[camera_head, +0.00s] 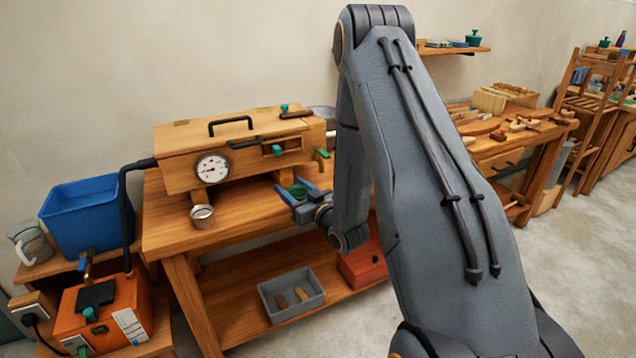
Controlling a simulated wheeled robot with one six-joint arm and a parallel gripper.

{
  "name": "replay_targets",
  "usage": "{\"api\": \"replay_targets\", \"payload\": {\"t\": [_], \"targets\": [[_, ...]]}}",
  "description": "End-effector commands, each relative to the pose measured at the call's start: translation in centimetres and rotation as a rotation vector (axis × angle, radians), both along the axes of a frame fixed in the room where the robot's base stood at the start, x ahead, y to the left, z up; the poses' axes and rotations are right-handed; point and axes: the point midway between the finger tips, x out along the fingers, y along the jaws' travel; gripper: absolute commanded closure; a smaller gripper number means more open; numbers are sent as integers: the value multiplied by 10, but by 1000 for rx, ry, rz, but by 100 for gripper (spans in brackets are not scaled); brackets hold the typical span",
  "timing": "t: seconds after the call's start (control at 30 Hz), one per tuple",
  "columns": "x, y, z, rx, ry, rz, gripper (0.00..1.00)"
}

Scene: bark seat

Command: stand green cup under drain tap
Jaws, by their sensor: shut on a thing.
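My gripper (296,189) is over the front part of the bench, just in front of the steam box's right end. It is shut on the green cup (301,192), which shows as a small green round shape between the blue-grey fingers. The fingers hide much of the cup, and I cannot tell whether its base touches the bench. A tap with a green lever (322,155) is at the right end of the wooden steam box (180,180), up and to the right of the cup. My arm hides the area right of it.
A metal tin (202,217) stands on the bench (165,238) below the round gauge (212,168). A black hose (124,215) runs from the box's left end to the orange boiler (100,318). A grey tray (291,295) and a red box (362,265) sit on the lower shelf.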

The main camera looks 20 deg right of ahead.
Motion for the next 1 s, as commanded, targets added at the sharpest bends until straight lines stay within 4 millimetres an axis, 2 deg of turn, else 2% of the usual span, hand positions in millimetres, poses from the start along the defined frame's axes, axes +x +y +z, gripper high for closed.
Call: {"api": "replay_targets", "payload": {"t": [0.03, 0.1, 0.2, 0.37, 0.57, 1.0], "targets": [[-9, -17, 3, 2, 2, 18, 73], [-18, -30, 2, 4, 2, 55, 73], [-29, -43, 0, 6, 2, 96, 73], [-38, -51, -4, 8, 2, 132, 73], [-31, -55, -11, 8, 2, 138, 73], [0, -69, -32, 7, 1, 137, 73]]}}
